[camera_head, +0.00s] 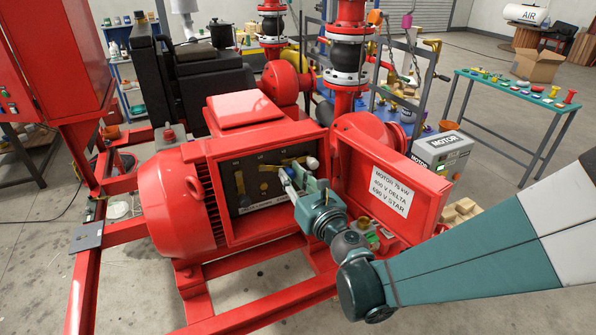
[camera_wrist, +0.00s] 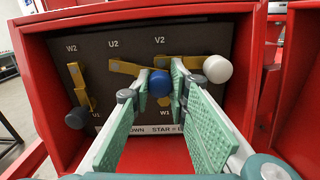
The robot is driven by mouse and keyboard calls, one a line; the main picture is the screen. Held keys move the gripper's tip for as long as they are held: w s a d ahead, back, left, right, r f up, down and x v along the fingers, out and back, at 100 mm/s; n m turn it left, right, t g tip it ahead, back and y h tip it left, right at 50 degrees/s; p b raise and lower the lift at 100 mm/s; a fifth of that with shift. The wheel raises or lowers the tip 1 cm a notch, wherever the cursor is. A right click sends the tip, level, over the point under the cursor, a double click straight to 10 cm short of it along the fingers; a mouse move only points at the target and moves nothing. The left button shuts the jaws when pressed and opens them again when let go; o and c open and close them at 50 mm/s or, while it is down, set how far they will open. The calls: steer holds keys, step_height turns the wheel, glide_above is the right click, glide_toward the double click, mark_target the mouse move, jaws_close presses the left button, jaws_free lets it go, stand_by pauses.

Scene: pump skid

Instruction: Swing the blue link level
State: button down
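The blue link is a brass bar (camera_wrist: 124,67) under the U2 mark, with a round blue knob (camera_wrist: 160,84) at its right end. It runs rightward and slopes slightly down in the wrist view; its outer end is partly hidden by a finger. In the head view the knob (camera_head: 284,175) is mostly covered by my gripper (camera_head: 289,181). In the wrist view my gripper (camera_wrist: 160,83) has one green-padded finger on each side of the blue knob. The knob fills the gap at the fingertips.
A link with a white knob (camera_wrist: 217,69) lies nearly level under V2, close to my right finger. A link with a grey knob (camera_wrist: 80,118) hangs down at the left. The red box walls (camera_wrist: 250,60) and open lid (camera_head: 400,190) surround the terminal panel.

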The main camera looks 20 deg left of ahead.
steer(key=shift+r+n+p, duration=0.35)
steer(key=shift+r+n, duration=0.6)
steer(key=shift+n, duration=0.65)
steer(key=c, duration=2.2)
jaws_free()
steer(key=shift+d, duration=0.1)
steer(key=shift+o, duration=0.2)
steer(key=v, duration=1.2)
steer(key=shift+r, duration=0.1)
